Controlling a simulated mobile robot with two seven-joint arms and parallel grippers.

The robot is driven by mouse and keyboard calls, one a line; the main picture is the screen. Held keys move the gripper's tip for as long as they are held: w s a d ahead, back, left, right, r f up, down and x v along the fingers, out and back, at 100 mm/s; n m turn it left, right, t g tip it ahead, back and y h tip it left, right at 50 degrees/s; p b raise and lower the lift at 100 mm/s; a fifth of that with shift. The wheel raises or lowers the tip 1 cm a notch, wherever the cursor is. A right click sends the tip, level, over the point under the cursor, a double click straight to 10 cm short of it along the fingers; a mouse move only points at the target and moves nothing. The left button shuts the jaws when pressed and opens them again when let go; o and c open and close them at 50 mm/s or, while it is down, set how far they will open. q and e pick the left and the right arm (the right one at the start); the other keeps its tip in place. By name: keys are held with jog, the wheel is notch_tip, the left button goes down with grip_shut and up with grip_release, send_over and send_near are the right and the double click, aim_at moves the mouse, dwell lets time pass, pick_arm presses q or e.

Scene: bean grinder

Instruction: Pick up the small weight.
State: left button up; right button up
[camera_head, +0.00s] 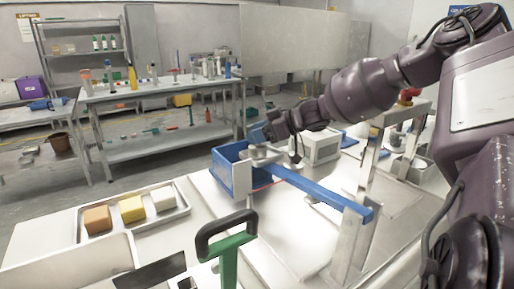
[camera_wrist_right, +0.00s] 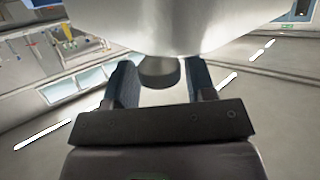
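A small silvery metal piece (camera_head: 260,153) sits just under the gripper in the head view. I cannot tell for sure which piece is the small weight. My left gripper is not in view.
A metal tray (camera_head: 182,208) holds an orange, a yellow and a white block. A green tool with a black handle (camera_head: 228,240) stands at the front. A metal post (camera_head: 352,235) supports the beam. A white boxy device (camera_head: 320,147) stands behind.

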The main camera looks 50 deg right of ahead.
jog(key=c, duration=0.7)
grip_shut()
jog(key=shift+r, duration=0.1)
